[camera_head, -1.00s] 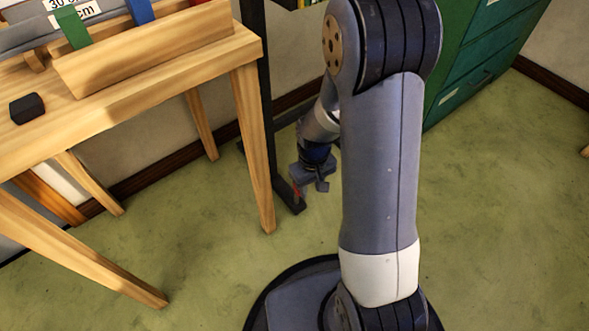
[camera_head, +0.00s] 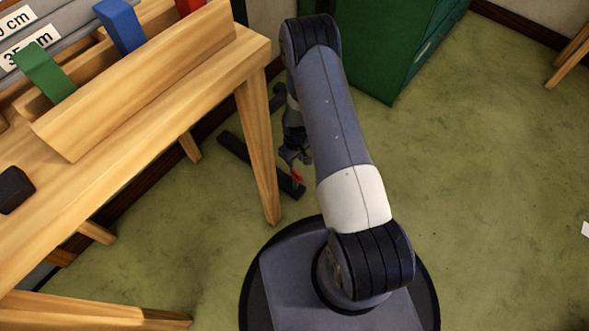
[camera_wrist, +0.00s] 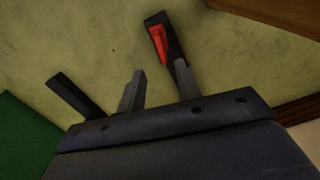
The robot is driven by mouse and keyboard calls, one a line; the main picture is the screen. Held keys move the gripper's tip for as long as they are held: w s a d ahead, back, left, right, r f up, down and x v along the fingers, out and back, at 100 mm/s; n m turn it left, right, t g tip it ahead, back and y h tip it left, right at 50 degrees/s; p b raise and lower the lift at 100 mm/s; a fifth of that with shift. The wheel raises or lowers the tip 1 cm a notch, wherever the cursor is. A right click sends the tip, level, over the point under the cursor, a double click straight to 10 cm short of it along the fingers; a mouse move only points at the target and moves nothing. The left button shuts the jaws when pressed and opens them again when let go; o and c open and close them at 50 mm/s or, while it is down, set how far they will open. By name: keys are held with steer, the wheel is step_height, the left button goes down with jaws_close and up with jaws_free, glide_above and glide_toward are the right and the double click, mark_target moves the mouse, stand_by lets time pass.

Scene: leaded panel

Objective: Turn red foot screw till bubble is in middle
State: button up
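The red foot screw (camera_head: 297,176) is low down near the end of a black stand foot (camera_head: 238,150), which rests on the floor beside the table leg. It also shows in the wrist view (camera_wrist: 158,42) as a red piece on a black bar. My gripper (camera_head: 294,157) is just above the screw in the head view. In the wrist view, my gripper (camera_wrist: 161,82) has its two grey fingers apart with nothing between them. The screw lies just beyond the right fingertip; whether they touch I cannot tell. No bubble is visible in either view.
A wooden table (camera_head: 255,58) stands at the left, with its leg (camera_head: 260,150) close to the stand foot. On it are a green strap (camera_head: 45,72), a blue strap (camera_head: 120,25) and a black block (camera_head: 14,190). A green cabinet (camera_head: 390,45) stands behind.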

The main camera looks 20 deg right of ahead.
mark_target(295, 172)
step_height(295, 172, down, 8)
steer(key=shift+f+b, duration=0.2)
steer(key=shift+b, duration=1)
jaws_close()
